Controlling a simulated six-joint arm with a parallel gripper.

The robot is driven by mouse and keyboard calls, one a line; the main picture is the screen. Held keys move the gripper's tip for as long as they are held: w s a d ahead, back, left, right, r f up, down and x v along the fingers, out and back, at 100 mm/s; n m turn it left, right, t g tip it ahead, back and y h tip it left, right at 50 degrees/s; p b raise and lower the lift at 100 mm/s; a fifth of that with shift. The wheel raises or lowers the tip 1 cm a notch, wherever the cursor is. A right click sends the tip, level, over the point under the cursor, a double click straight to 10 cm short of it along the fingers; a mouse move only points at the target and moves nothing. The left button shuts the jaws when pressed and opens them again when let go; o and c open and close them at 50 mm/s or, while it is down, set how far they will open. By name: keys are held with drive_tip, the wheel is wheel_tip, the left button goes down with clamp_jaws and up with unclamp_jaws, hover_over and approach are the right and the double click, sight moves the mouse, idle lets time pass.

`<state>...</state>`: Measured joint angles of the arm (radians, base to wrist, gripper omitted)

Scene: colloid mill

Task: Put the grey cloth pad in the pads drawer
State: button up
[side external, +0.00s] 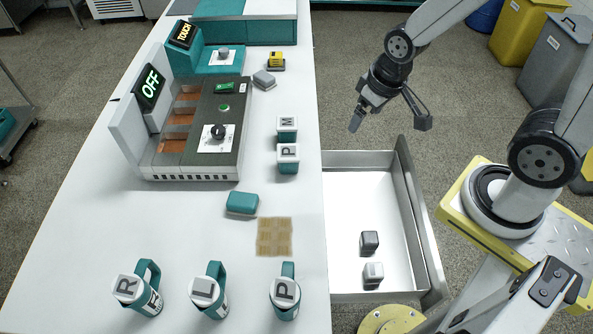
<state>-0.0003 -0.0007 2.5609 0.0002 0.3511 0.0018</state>
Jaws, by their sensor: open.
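A small grey pad (264,79) lies on the white worktop near its right edge, beyond the panel of the machine. It looks like the grey cloth pad. An open metal drawer (350,185) juts out from the worktop's right side. Inside its near part are a dark grey block (369,242) and a lighter grey block (373,274). I cannot tell whether these are pads, and no drawer label is readable. My gripper (390,118) is open and empty, in the air near the drawer's far end, to the right of the grey pad and apart from it.
A yellow-topped item (276,60) stands just behind the grey pad. Two labelled canisters (287,143) stand by the right edge. A teal pad (242,204), a tan mat (274,237) and several handled mugs (285,292) are nearer. The machine (205,130) reads OFF.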

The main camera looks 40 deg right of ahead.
drive_tip(key=shift+w, duration=0.15)
drive_tip(key=w+d+f+n+t, duration=0.25)
drive_tip(key=w+n, duration=0.55)
drive_tip(key=w, duration=0.4)
drive_tip(key=w+d+f+n+t, duration=0.2)
drive_tip(key=w+d+n+t, duration=0.1)
drive_tip(key=w+n, duration=0.75)
drive_tip(key=n+t, duration=0.5)
drive_tip(key=n, duration=1)
approach(268, 77)
drive_tip(key=shift+w+a, duration=0.25)
drive_tip(key=shift+w, duration=0.4)
drive_tip(key=shift+w+d+f+n+t, duration=0.15)
drive_tip(key=shift+f+n, duration=0.15)
drive_tip(key=shift+n, duration=0.35)
drive_tip(key=shift+w+d+f+n+t, duration=0.1)
drive_tip(key=shift+w+f+n, duration=0.15)
drive_tip(key=shift+n, duration=0.35)
drive_tip(key=shift+f, duration=0.1)
drive_tip(key=shift+x, duration=1.25)
drive_tip(key=shift+w+f, duration=0.1)
drive_tip(key=shift+w, duration=0.1)
